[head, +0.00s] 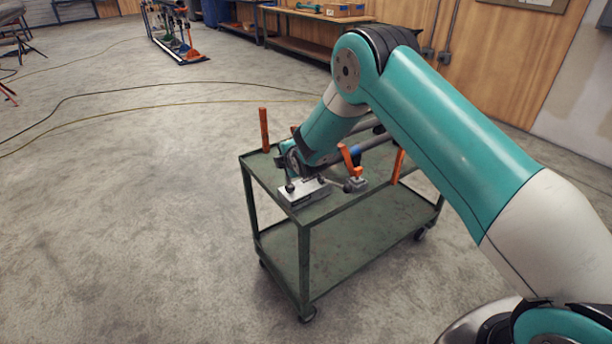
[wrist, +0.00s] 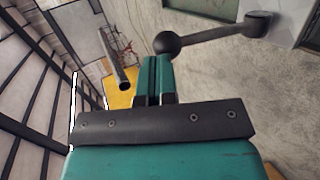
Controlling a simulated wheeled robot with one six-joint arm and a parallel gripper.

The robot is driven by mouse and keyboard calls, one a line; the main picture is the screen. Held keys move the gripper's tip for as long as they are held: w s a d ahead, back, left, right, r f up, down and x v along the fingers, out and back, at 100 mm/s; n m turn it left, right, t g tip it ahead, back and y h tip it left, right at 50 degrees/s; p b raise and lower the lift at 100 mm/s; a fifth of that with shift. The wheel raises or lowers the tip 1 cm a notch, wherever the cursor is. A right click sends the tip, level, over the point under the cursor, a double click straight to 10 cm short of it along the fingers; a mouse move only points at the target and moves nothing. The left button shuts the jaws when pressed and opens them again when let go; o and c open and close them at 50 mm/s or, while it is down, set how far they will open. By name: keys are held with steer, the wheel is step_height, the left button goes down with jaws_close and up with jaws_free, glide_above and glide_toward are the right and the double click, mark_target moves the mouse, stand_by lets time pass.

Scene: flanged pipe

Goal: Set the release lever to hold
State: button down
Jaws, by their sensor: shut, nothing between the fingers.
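In the wrist view a dark lever (wrist: 215,34) runs from a round black ball knob (wrist: 167,43) on the left to a rounded hub (wrist: 258,24) on the right. My gripper (wrist: 155,62) has its teal fingers together and empty. The fingertips lie just below the knob in the picture; I cannot tell if they touch it. In the head view my gripper is mostly hidden behind my arm, low over the near end of the green cart (head: 295,217). A grey metal block (head: 312,194) and dark ball-ended parts (head: 347,187) show there.
Orange upright posts (head: 264,130) stand on the cart, with an orange-handled clamp (head: 350,160) near my wrist. A grey pipe (wrist: 120,70) shows left of the fingers in the wrist view.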

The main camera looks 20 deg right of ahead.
steer(key=r+b+v, duration=0.1)
steer(key=v, duration=1.2)
steer(key=shift+w+d+r, duration=0.1)
steer(key=shift+r, duration=0.05)
steer(key=s+a+r+m+g+y, duration=0.1)
steer(key=s+a+r+m+g, duration=0.15)
steer(key=s+r+m, duration=0.35)
steer(key=s+a+r+m+g+y, duration=0.2)
steer(key=s+r+g, duration=0.15)
steer(key=s, duration=0.55)
steer(key=s+r+m+g, duration=0.2)
steer(key=s+g, duration=0.1)
steer(key=s, duration=0.8)
steer(key=s+r+m+g, duration=0.3)
steer(key=s, duration=0.8)
steer(key=shift+s+a, duration=0.35)
steer(key=shift+s, duration=0.05)
